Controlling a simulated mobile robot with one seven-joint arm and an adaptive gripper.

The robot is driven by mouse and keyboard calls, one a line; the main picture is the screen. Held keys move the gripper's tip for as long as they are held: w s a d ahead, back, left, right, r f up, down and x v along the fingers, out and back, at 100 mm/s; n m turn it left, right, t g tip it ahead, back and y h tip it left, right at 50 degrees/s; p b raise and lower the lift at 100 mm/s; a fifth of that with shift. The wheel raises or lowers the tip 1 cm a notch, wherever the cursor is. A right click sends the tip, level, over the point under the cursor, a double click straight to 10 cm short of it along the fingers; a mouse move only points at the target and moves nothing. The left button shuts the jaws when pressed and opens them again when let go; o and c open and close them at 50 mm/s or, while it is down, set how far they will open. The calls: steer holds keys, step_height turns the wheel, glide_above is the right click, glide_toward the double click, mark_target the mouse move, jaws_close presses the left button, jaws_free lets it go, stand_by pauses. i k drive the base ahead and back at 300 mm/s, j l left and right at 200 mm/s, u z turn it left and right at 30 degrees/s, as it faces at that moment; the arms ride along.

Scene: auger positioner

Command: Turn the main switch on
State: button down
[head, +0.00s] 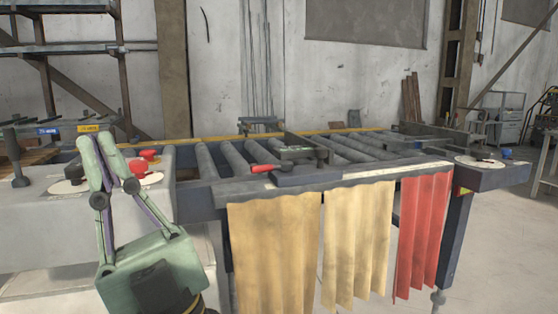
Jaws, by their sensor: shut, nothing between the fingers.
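My gripper (96,146) is pale green and points upward in the left part of the head view. Its two fingers are together with nothing between them. Just right of the fingers, red knobs (138,166) sit on the grey console (188,190); the fingers partly cover this area. The fingers look close to the knobs, but I cannot tell whether they touch. I cannot tell for sure which control is the main switch. A black lever (16,160) stands at the console's left end.
A roller table (235,160) runs behind, with a red handle (265,169) on its front edge. Yellow strips (275,245) and a red strip (420,230) hang in front. A small panel (480,162) is at the right. Floor at the right is clear.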

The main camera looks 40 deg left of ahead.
mark_target(138, 166)
steer(key=u, duration=1.85)
